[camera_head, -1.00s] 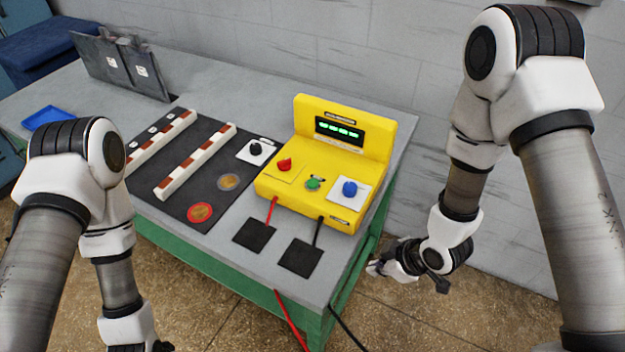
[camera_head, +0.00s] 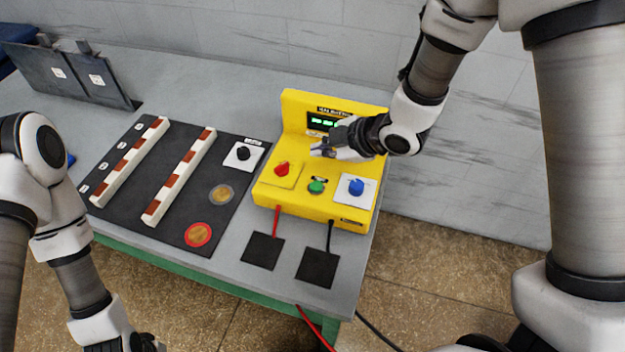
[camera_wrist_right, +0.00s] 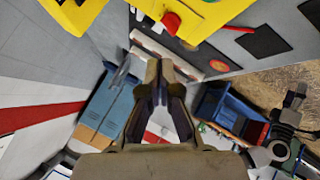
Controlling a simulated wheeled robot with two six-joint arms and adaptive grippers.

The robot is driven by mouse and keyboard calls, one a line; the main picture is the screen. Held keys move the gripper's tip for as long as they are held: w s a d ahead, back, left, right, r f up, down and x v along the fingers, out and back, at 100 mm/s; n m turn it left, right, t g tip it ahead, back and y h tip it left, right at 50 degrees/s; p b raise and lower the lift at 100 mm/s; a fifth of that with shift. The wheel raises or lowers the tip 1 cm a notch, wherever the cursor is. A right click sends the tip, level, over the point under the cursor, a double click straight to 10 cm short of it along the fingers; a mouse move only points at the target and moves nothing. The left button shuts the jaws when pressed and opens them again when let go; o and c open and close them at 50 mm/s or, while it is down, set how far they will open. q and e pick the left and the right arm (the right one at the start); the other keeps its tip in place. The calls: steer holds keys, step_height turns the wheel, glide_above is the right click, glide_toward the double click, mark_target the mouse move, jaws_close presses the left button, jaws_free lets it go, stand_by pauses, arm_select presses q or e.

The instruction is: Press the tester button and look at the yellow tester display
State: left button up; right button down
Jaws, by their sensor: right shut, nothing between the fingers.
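The yellow tester (camera_head: 340,206) stands on the grey table with a red knob (camera_head: 282,169), a green button (camera_head: 317,186) and a blue knob (camera_head: 356,187) on its sloped front. Its display (camera_head: 318,121) shows green lit characters, too small to read; my right gripper hides the right part. My right gripper (camera_head: 318,151) is shut and empty, above the panel behind the green button, apart from it as far as I can tell. In the right wrist view its fingers (camera_wrist_right: 162,70) point toward the board, with the tester (camera_wrist_right: 85,14) at the top. My left gripper (camera_head: 142,343) is partly cut off at the bottom edge.
Left of the tester lies a dark board (camera_head: 165,208) with two striped bars, a black knob (camera_head: 243,153) and two round discs. Two black pads (camera_head: 262,250) lie in front of the tester, with red and black leads. Grey panels (camera_head: 70,75) stand at the back left.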

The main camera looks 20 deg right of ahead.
mark_target(318, 187)
steer(key=f+b, duration=0.7)
steer(key=f, duration=0.1)
steer(key=shift+w+a+f, duration=0.15)
steer(key=shift+a+f, duration=0.05)
steer(key=shift+a, duration=0.05)
steer(key=shift+w+a+f+b, duration=0.1)
steer(key=shift+w+f+b, duration=0.05)
steer(key=shift+f+b, duration=0.3)
steer(key=shift+r, duration=0.1)
stand_by(0.6)
steer(key=shift+f, duration=0.4)
